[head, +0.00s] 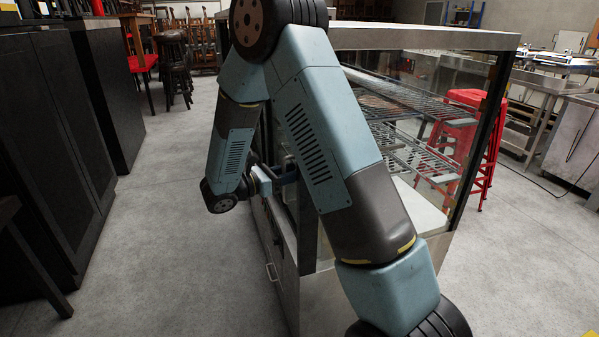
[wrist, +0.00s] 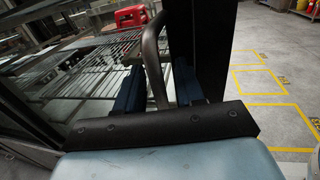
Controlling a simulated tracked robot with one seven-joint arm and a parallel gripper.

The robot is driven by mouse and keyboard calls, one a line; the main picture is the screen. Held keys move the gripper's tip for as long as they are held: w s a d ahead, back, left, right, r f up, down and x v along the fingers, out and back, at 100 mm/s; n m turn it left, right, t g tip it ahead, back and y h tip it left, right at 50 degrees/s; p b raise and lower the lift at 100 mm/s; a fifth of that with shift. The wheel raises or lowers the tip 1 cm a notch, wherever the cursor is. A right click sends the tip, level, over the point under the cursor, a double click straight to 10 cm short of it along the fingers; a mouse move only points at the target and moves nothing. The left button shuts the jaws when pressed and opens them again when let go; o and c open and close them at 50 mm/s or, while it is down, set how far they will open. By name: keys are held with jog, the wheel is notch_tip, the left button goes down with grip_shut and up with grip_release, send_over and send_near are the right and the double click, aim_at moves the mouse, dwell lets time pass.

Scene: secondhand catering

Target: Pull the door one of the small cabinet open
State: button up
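The small cabinet (head: 420,40) is a metal-framed display case with glass sides and wire shelves. It stands in the middle of the head view, partly behind my arm. Its door side faces left, and my arm hides much of it. In the wrist view a curved dark handle (wrist: 154,55) stands upright between the two blue fingers of my gripper (wrist: 157,85), beside a dark upright frame (wrist: 205,40). My gripper also shows at the cabinet's left side in the head view (head: 286,178). The door's exact position is hidden.
Black cabinets (head: 50,130) line the left side. Grey floor (head: 170,240) lies free between them and the small cabinet. Stools (head: 173,65) stand at the back left. A red stool (head: 485,130) and a steel counter (head: 570,120) are on the right.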

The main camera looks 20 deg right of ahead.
grip_shut()
dwell(0.4)
